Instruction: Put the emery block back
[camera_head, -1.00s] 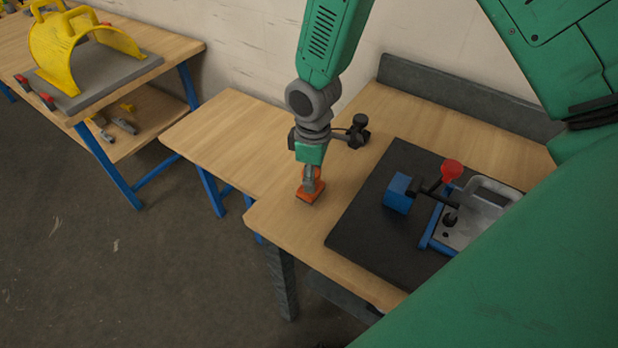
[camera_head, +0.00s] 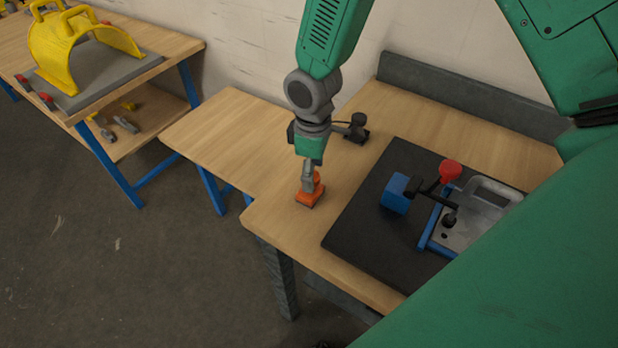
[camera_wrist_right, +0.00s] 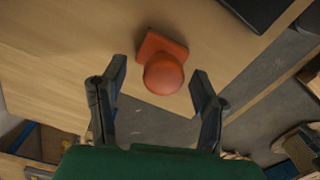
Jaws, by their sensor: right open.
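The orange emery block (camera_head: 308,197) stands on the wooden table near its front-left corner. It also shows in the right wrist view (camera_wrist_right: 163,62), with a flat base and a rounded knob on top. My right gripper (camera_head: 308,186) is right at the block in the head view. In the right wrist view my right gripper (camera_wrist_right: 160,75) is open, one finger on each side of the block's knob, with gaps between fingers and knob. My left gripper is not in view.
A dark mat (camera_head: 365,220) on the table carries a blue and grey device (camera_head: 470,215) with a red knob (camera_head: 450,170). A small black item (camera_head: 356,133) stands behind my right gripper. A yellow guard (camera_head: 75,45) sits on another bench at the left. Bare wood (camera_head: 235,140) lies left of the gripper.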

